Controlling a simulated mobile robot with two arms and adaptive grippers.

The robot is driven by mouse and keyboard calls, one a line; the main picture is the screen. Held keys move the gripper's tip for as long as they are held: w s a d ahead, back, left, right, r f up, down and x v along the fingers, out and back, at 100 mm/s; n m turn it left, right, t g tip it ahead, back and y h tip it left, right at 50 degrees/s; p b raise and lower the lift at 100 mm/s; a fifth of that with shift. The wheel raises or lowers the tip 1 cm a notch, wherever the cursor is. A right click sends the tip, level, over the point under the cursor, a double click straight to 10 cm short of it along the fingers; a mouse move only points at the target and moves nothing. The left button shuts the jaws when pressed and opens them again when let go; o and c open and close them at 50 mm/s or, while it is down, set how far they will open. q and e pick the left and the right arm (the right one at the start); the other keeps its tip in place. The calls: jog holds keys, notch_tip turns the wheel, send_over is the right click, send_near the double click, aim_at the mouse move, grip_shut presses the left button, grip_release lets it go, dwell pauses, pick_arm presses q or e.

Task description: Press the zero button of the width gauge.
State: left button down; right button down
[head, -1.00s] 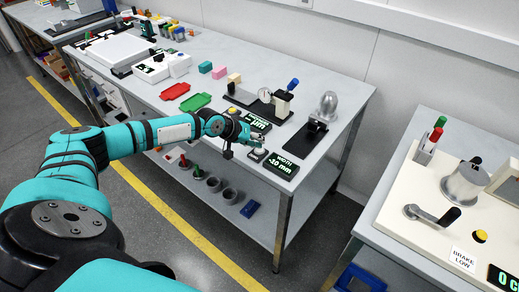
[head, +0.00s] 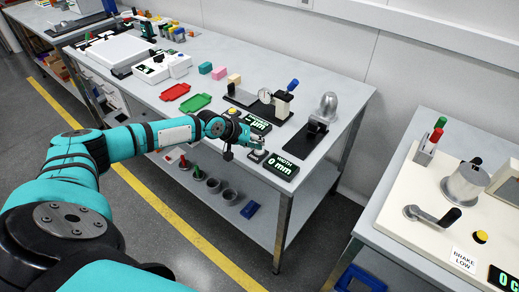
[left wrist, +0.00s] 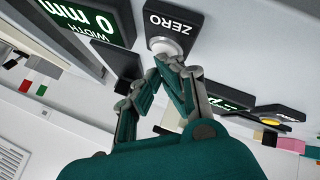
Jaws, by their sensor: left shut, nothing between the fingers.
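The width gauge (head: 284,167) is a black display near the table's front right corner. It reads 0 mm in green, and its screen also shows upside down in the left wrist view (left wrist: 90,18). Beside it is a small dark box labelled ZERO (left wrist: 174,20) with a pale round zero button (left wrist: 166,44). My left gripper (head: 259,144) is over this box. In the left wrist view its fingertips (left wrist: 168,64) are together, empty, and right at the button's edge; I cannot tell whether they press it. My right gripper is not in view.
A second display marked µm (head: 257,122) with a yellow button (head: 233,111) stands just behind the gripper. A dial gauge stand (head: 265,99) and a black fixture with a grey dome (head: 328,106) stand farther back. Red (head: 175,92) and green (head: 196,102) trays lie left.

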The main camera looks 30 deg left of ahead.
pick_arm(q)
jog(key=shift+r+p, duration=0.5)
jog(key=shift+r, duration=0.2)
notch_tip(320, 180, up, 5)
jog(key=p, duration=0.4)
jog(key=shift+p, duration=0.3)
jog(key=shift+d, duration=0.1)
